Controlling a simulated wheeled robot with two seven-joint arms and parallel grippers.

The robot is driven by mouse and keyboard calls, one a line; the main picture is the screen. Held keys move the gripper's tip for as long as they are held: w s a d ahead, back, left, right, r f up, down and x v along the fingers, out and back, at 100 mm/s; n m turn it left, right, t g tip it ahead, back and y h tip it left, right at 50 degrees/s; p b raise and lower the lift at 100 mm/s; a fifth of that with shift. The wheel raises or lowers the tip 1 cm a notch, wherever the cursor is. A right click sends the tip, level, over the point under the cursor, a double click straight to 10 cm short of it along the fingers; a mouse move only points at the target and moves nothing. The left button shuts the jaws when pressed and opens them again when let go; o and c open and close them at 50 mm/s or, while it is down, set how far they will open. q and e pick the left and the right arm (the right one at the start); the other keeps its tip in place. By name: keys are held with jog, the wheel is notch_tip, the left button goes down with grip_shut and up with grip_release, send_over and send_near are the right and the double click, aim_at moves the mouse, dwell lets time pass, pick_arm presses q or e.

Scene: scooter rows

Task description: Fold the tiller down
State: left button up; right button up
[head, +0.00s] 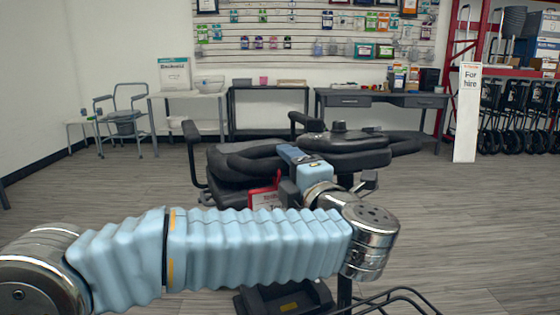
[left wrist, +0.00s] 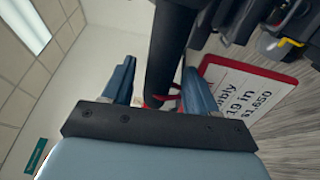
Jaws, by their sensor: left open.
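The scooter's tiller head (head: 345,143), with black looped handlebars, stands raised in the middle of the head view. My left gripper (head: 290,152) is at the handlebar, left of the tiller head. In the left wrist view its two blue fingers (left wrist: 160,70) are apart, with a dark round bar (left wrist: 172,45) between them. The bar looks like part of the handlebar; I cannot tell whether the fingers touch it. My left arm hides much of the scooter's lower part. My right gripper is not in view.
A red-edged price sign (left wrist: 245,92) hangs close beside the fingers. The scooter's black seat (head: 228,188) is behind the tiller, and a wire basket (head: 385,303) is low in front. Desks (head: 380,99) stand at the back wall. Floor at right (head: 480,215) is clear.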

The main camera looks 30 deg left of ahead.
pick_arm(q)
jog(key=shift+x, duration=1.75)
jog(key=shift+c, duration=0.2)
grip_shut()
